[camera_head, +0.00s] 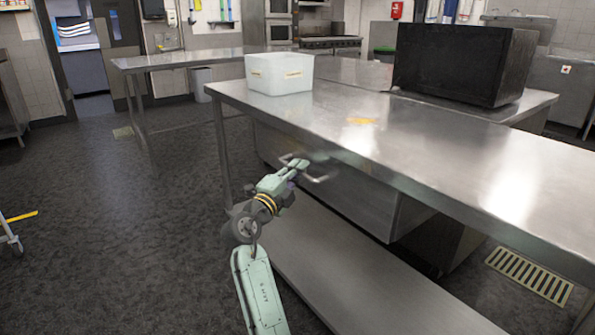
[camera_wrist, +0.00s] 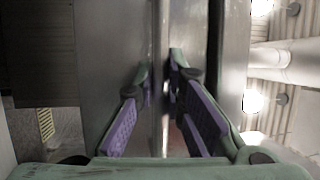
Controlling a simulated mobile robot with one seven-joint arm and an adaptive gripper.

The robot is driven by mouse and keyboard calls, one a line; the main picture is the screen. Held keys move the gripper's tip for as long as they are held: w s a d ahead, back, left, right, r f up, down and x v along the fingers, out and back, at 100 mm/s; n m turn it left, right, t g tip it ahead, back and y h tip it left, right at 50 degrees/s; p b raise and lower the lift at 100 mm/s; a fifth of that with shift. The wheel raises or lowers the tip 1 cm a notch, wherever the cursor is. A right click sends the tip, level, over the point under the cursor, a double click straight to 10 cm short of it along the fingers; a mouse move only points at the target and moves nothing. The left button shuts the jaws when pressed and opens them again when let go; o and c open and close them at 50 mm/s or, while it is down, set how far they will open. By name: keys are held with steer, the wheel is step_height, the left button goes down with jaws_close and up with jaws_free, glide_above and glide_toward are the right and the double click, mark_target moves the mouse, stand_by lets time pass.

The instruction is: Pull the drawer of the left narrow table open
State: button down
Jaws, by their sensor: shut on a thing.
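The steel table (camera_head: 450,165) has a drawer (camera_head: 360,203) under its top, with a plain metal front. Its bar handle (camera_head: 322,179) sticks out below the table edge. My gripper (camera_head: 297,163) is at this handle, with my arm reaching up from the lower middle. In the wrist view, the purple-padded fingers of my gripper (camera_wrist: 162,85) are close together on a thin upright metal bar, the handle, in front of the drawer's metal face (camera_wrist: 110,60). The fingers partly hide the handle. I cannot tell whether the drawer stands slightly out.
A white bin (camera_head: 279,80) and a black box (camera_head: 465,65) stand on the tabletop. A low shelf (camera_head: 350,285) runs beneath the drawer. Another steel table (camera_head: 180,60) stands behind at the left.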

steer(key=shift+f, duration=0.1)
stand_by(0.4)
steer(key=shift+s+a+b, duration=0.2)
steer(key=shift+a+b, duration=0.05)
steer(key=shift+b, duration=0.1)
steer(key=s+a+b, duration=0.7)
steer(key=s+a, duration=0.2)
steer(key=a, duration=0.3)
steer(key=s+a+b, duration=0.8)
steer(key=a, duration=0.4)
steer(key=shift+s+a, duration=0.15)
steer(key=shift+s, duration=0.2)
steer(key=c, duration=1.7)
jaws_free()
steer(key=shift+o, duration=0.2)
steer(key=shift+s+a, duration=0.1)
steer(key=v, duration=1.1)
steer(key=shift+s+a, duration=0.2)
steer(key=shift+s, duration=0.1)
